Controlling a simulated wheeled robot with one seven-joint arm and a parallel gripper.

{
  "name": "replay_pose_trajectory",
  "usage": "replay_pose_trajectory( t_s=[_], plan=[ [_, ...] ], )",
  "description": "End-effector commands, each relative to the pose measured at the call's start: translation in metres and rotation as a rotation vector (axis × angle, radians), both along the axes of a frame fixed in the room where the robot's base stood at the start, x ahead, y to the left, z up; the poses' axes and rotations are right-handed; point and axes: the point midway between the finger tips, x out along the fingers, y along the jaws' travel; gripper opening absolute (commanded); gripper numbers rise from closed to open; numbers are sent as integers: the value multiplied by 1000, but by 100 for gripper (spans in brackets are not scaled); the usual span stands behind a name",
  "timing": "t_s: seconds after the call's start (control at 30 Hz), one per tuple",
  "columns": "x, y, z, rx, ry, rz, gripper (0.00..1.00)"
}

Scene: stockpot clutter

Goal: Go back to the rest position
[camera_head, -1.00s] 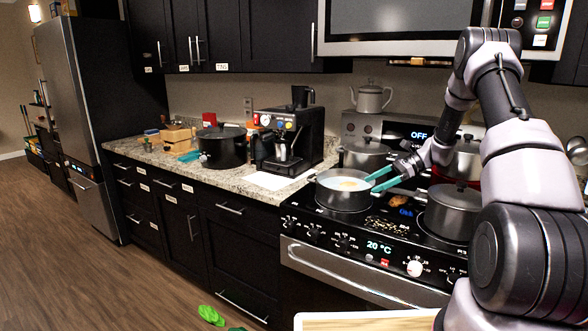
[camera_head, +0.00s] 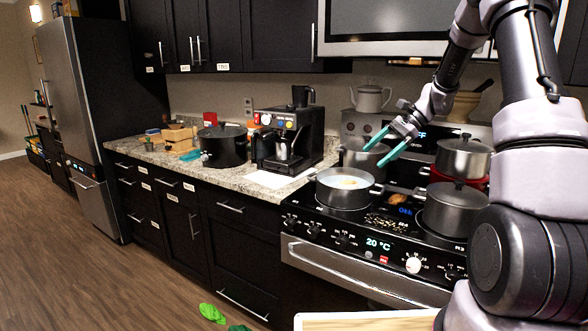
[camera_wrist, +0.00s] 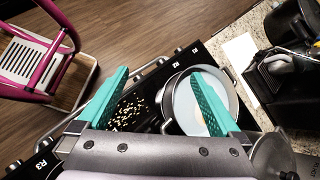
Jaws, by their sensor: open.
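My gripper (camera_head: 386,146) is raised above the stove in the head view. Its two teal fingers are spread apart with nothing between them. In the wrist view, my gripper (camera_wrist: 163,100) is also open and empty. An open pot (camera_head: 345,192) with pale contents and a yellowish patch stands on the front left of the stove (camera_head: 400,225), below and left of the fingers. In the wrist view, this pot (camera_wrist: 176,88) lies partly behind the right finger.
Lidded pots (camera_head: 456,207) stand close by on the stove. A kettle (camera_head: 370,98) stands behind it. Loose bits (camera_wrist: 135,111) lie on the stovetop. A coffee machine (camera_head: 290,137) and a black pot (camera_head: 223,145) stand on the left counter. Green things (camera_head: 212,313) lie on the floor.

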Motion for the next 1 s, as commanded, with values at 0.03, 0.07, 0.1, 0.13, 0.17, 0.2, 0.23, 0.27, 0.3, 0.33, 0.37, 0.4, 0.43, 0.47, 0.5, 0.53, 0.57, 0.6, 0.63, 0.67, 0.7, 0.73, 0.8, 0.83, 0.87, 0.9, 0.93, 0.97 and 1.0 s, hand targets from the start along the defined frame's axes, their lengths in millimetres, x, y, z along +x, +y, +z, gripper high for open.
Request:
replay_pose_trajectory(
  t_s=[0.03,0.07,0.1,0.13,0.17,0.2,0.23,0.27,0.3,0.33,0.37,0.4,0.43,0.47,0.5,0.53,0.57,0.6,0.63,0.67,0.7,0.73,0.8,0.83,0.87,0.9,0.93,0.97,1.0],
  plan=[
    [-13,5,21,-42,-51,33,100],
    [-21,7,32,-67,-79,52,100],
    [-32,9,44,-101,-115,78,100],
    [-40,10,53,-126,-142,95,100],
    [-49,12,61,-151,-170,115,100],
    [-60,13,72,-185,-207,139,100],
    [-69,14,80,-210,-235,157,100],
    [-78,15,88,-235,-264,176,100],
    [-90,16,97,-267,-300,199,100],
    [-99,17,104,-292,-330,216,100],
    [-108,17,111,-316,-358,233,100],
    [-121,18,118,-349,-396,256,100],
    [-130,18,124,-372,-425,273,100],
    [-139,18,129,-398,-454,288,100],
    [-152,18,136,-429,-492,310,100],
    [-161,18,140,-453,-522,327,100],
    [-170,18,145,-477,-552,343,100],
    [-182,17,150,-509,-590,363,100],
    [-192,17,153,-533,-620,378,100],
    [-201,16,156,-556,-650,392,100],
    [-212,15,160,-588,-690,411,100],
    [-221,14,162,-611,-718,424,100],
    [-240,12,166,-662,-784,455,100],
    [-247,11,167,-683,-809,468,100],
    [-253,10,168,-703,-833,477,100],
    [-261,9,169,-725,-862,490,100],
    [-266,8,169,-741,-881,499,100],
    [-271,7,169,-754,-898,506,100],
    [-276,6,170,-769,-918,513,100]
  ],
)
